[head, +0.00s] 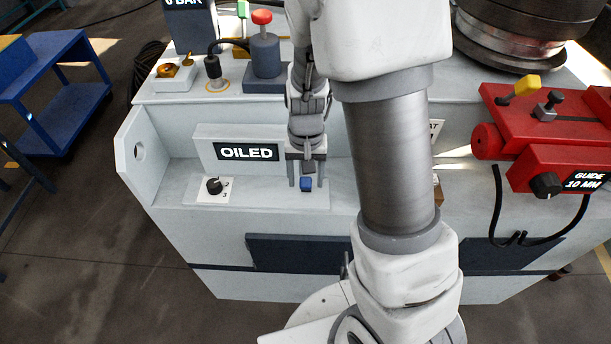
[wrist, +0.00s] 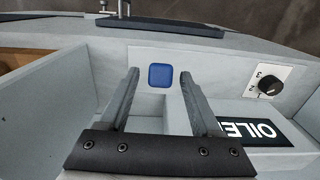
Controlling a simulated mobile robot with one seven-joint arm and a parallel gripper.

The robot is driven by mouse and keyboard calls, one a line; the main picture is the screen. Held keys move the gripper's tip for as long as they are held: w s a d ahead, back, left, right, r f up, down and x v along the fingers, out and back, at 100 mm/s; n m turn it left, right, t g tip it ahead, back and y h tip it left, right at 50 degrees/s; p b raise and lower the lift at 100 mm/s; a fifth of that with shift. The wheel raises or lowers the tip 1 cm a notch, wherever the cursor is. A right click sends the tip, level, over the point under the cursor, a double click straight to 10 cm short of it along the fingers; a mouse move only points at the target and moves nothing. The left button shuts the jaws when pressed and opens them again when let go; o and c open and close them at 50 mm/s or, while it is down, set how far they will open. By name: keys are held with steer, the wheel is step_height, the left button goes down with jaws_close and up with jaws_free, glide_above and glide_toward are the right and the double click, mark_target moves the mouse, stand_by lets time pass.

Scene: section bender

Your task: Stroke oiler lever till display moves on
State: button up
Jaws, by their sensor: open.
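The display (head: 248,152) on the pale machine's front ledge reads "OILED"; part of it shows in the wrist view (wrist: 262,129). My gripper (head: 306,180) is open and empty, pointing down at a blue square button (head: 306,184) right of the display. In the wrist view the button (wrist: 160,76) lies between the two fingertips; I cannot tell whether they touch the panel. On the upper deck stand a black-handled lever (head: 212,66) and a grey block with a red knob (head: 262,17). Which of them is the oiler lever is not marked. My arm hides part of the deck.
A black rotary knob (head: 214,186) with numbers is left of the button. A red guide unit (head: 545,135) reading "GUIDE 10 MM" stands right. A blue cart (head: 55,85) is at far left.

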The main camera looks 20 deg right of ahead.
jaws_close()
stand_by(0.3)
stand_by(1.1)
